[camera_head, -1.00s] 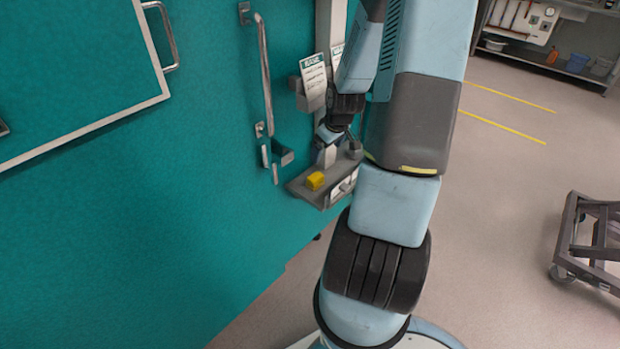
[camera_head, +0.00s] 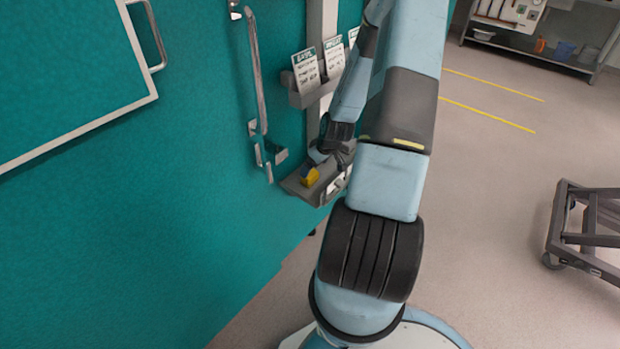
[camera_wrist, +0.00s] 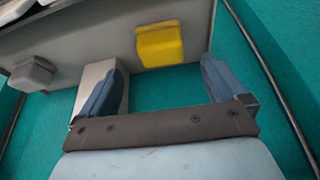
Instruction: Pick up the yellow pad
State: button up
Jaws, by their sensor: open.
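The yellow pad (camera_head: 310,177) is a small block on a narrow grey shelf (camera_head: 297,190) fixed to the teal wall. In the wrist view the yellow pad (camera_wrist: 160,46) lies ahead of the fingertips, between their lines and nearer the right finger. My gripper (camera_wrist: 165,78) is open and empty, its two blue fingers spread apart. In the head view my gripper (camera_head: 318,160) is close beside the pad, and its fingers are partly hidden by my arm and too small to make out.
A holder with several printed cards (camera_head: 308,75) is on the post above the shelf. A long metal handle (camera_head: 256,70) runs down the wall left of it. A grey box (camera_wrist: 33,73) shows at the left in the wrist view. A wheeled cart (camera_head: 590,230) stands far right on open floor.

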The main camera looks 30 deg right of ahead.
aim_at(311, 173)
jog(key=shift+x, duration=3.55)
jog(key=shift+s+a, duration=0.1)
jog(key=shift+c, duration=0.4)
jog(key=c, duration=1.1)
jog(key=shift+c, duration=0.2)
